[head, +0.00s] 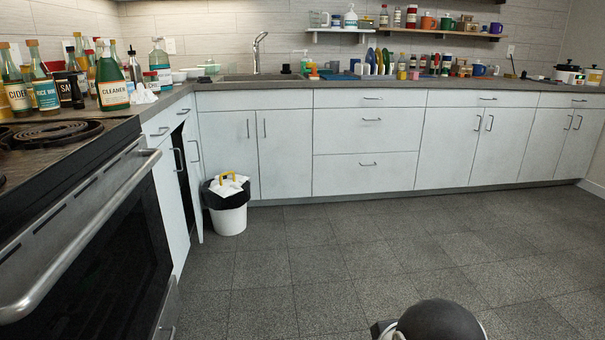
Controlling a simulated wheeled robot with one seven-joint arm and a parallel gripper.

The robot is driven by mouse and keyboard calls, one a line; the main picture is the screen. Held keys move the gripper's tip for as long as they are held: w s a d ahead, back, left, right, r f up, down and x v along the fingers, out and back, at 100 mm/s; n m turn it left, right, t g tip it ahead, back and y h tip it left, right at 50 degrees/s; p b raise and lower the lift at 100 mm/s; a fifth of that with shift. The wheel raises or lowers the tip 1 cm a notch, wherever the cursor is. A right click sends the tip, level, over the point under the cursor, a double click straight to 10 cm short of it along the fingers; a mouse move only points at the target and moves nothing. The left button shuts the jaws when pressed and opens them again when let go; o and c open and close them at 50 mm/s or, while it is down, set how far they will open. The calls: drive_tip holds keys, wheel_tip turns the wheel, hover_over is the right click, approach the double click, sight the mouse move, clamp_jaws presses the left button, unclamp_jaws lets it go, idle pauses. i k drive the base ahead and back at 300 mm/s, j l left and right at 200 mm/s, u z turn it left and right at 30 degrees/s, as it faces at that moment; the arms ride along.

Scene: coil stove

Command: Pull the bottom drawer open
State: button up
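A white drawer stack stands in the middle of the back cabinets. Its bottom drawer (335,177) is shut, its front flush with the fronts around it. A grey bar handle (367,164) sits near its upper edge. The stove (85,235) at the left also has a low front panel (168,308) under its oven door, cut off by the frame's bottom edge; it looks shut. The frame does not show which of the two the task means. My gripper is not in view; a dark rounded part of my own body shows at the bottom right of centre.
A white bin (228,217) with a black liner stands on the floor left of the drawers. A cabinet door (193,175) near it stands open. The tiled floor (330,245) before the drawers is clear. Bottles (111,80) crowd the left counter.

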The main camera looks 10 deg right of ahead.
sight(357, 173)
drive_tip(key=i+l+z, duration=0.4)
drive_tip(key=i, duration=0.35)
drive_tip(key=i+z, duration=0.45)
drive_tip(key=i, duration=0.3)
drive_tip(key=i+l+u, duration=0.1)
drive_tip(key=i+u, duration=0.15)
drive_tip(key=i, duration=0.3)
drive_tip(key=i+l+u, duration=0.25)
drive_tip(key=i, duration=0.3)
drive_tip(key=i+l+u, duration=0.25)
drive_tip(key=i, duration=0.25)
drive_tip(key=i+l+u, duration=0.95)
drive_tip(key=l+u, duration=0.15)
